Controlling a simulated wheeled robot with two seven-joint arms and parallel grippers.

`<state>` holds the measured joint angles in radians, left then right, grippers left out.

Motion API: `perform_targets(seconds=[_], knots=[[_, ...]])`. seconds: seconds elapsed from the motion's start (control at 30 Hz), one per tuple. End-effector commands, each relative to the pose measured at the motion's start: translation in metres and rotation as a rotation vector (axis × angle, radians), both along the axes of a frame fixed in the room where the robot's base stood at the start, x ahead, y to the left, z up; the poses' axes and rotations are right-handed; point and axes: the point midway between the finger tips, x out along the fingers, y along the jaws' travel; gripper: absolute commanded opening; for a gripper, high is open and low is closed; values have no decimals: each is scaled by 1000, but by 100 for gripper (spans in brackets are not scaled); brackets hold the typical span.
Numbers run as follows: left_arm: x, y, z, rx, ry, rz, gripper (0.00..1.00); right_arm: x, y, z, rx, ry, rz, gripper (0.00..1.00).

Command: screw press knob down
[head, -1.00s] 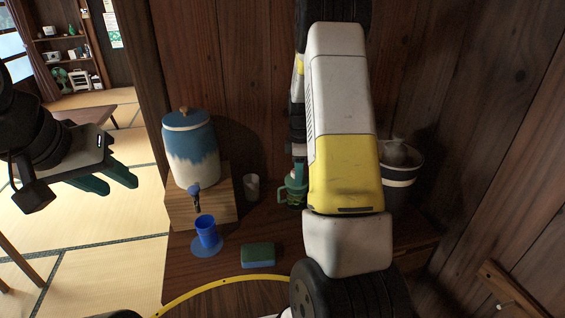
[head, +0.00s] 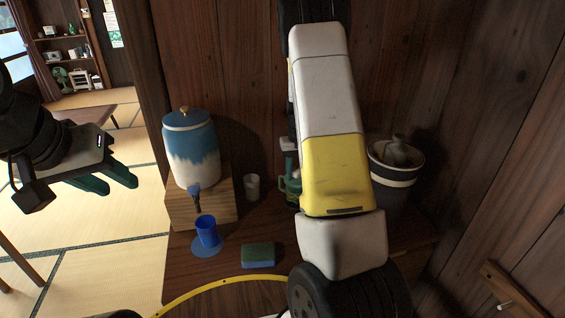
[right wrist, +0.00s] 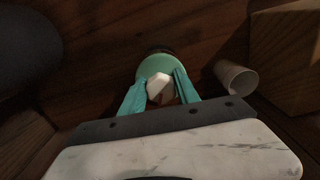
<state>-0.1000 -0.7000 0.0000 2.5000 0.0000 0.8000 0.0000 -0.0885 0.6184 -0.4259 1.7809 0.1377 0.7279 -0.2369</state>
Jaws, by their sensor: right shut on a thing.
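A green round press (right wrist: 158,66) stands on the wooden counter, with a pale knob (right wrist: 160,84) on top. In the head view the green press (head: 289,186) shows only partly, beside my right arm. My right gripper (right wrist: 160,88) comes over it from above, and its teal fingers are shut on the pale knob. In the head view the arm hides most of the right gripper. How far the knob is screwed down cannot be told. My left gripper (head: 112,184) is open and empty over the tatami at the left.
A white cup (right wrist: 237,77) stands close to the press. A blue-and-white dispenser (head: 190,150) sits on a wooden block (head: 215,205). A blue cup (head: 208,231) and a sponge (head: 258,255) are in front. A dark striped bucket (head: 394,180) stands right of my arm, near the wall.

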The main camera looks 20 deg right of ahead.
Motion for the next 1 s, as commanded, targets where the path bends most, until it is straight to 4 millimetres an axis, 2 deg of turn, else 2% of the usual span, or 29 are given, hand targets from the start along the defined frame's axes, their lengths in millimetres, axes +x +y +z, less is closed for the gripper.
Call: perform_targets(seconds=[0.03,0.13,0.33,0.37,0.4,0.43,0.63,0.7,1.0], knots=[[0,0,0,0,0,0,36,-8,3,-12,6,27,-54,15],[0,0,0,0,0,0,36,-9,3,-12,6,29,-112,15],[0,0,0,0,0,0,36,-9,3,-12,7,31,-121,15],[0,0,0,0,0,0,36,-9,2,-12,7,31,-120,43],[0,0,0,0,0,0,36,-9,2,-12,7,31,-120,51],[0,0,0,0,0,0,36,-9,2,-12,7,31,-120,54],[0,0,0,0,0,0,36,-9,2,-6,7,32,-118,54],[0,0,0,0,0,0,36,-9,2,1,7,31,-118,58],[0,0,0,0,0,0,36,-7,1,34,5,23,-115,58]])
